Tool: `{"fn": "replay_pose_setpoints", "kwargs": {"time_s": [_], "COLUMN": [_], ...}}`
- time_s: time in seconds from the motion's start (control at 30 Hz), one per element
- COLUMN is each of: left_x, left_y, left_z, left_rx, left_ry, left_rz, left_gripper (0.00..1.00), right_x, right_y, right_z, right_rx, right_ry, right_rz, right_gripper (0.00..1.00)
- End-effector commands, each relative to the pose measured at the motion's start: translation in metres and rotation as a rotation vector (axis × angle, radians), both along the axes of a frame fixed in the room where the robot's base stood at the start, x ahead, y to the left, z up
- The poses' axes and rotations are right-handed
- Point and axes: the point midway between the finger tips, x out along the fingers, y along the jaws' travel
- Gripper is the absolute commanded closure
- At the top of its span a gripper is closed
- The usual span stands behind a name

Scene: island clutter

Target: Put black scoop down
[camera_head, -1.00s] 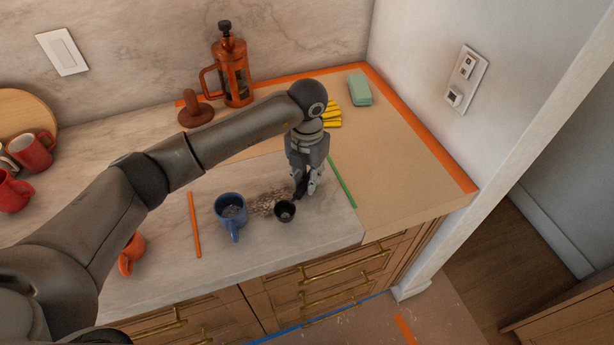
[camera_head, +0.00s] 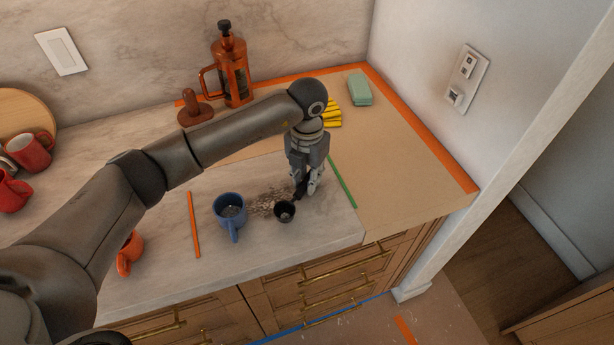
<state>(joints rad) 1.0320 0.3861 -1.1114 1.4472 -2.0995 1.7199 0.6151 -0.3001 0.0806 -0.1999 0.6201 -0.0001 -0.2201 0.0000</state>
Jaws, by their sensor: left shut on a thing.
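The black scoop (camera_head: 284,211) is at the counter surface, with its round bowl facing up, right of a blue mug (camera_head: 230,210). My left gripper (camera_head: 307,190) points down and is shut on the scoop's handle, at the bowl's upper right. I cannot tell whether the bowl rests on the counter or hangs just above it. The fingers partly hide the handle. My right gripper is not in view.
Dark crumbs (camera_head: 264,203) lie between mug and scoop. Orange tape (camera_head: 194,224) and green tape (camera_head: 342,181) flank this marble area. A French press (camera_head: 234,72), a tamper (camera_head: 195,110), a green sponge (camera_head: 359,88) and red mugs (camera_head: 30,151) stand farther off. The tan board (camera_head: 400,170) is mostly clear.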

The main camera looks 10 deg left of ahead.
Motion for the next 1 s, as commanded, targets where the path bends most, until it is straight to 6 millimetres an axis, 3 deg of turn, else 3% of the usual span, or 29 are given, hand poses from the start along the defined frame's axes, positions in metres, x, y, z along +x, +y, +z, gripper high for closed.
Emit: {"fn": "replay_pose_setpoints", "kwargs": {"time_s": [1.0], "left_x": [0.0], "left_y": [0.0], "left_z": [-0.011], "left_rx": [0.0], "left_ry": [0.0], "left_rz": [0.001], "left_gripper": [1.0], "right_x": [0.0], "right_y": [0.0], "right_z": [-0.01], "right_rx": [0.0], "right_ry": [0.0], "right_rz": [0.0], "right_gripper": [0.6]}}
